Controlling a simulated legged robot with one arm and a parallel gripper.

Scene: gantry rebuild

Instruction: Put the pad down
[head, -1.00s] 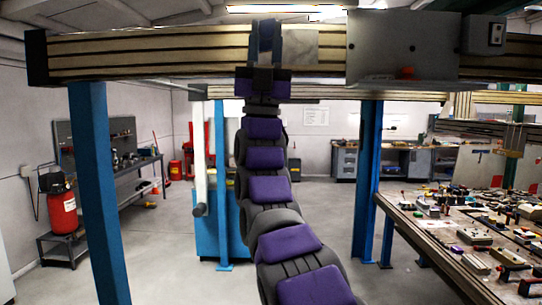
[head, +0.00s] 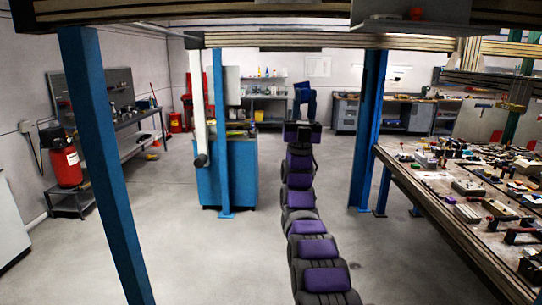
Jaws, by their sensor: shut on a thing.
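My gripper (head: 304,104) is at the far end of my outstretched arm, near the middle of the head view. It is small and dark there, with blue finger parts rising from a dark wrist. It is shut on a small dark blue thing, which I take for the pad (head: 304,91). The pad's outline is hard to part from the fingers. Behind it in the picture are the far wall and bench. It does not visibly touch any surface, and its height above the floor cannot be told.
A long workbench (head: 437,222) crowded with parts and tools runs along the right. A gantry beam (head: 200,12) crosses overhead, carried by blue posts (head: 105,160). A blue cabinet (head: 240,172) stands left of my arm. A red tank (head: 62,160) stands far left. Grey floor (head: 190,255) is clear.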

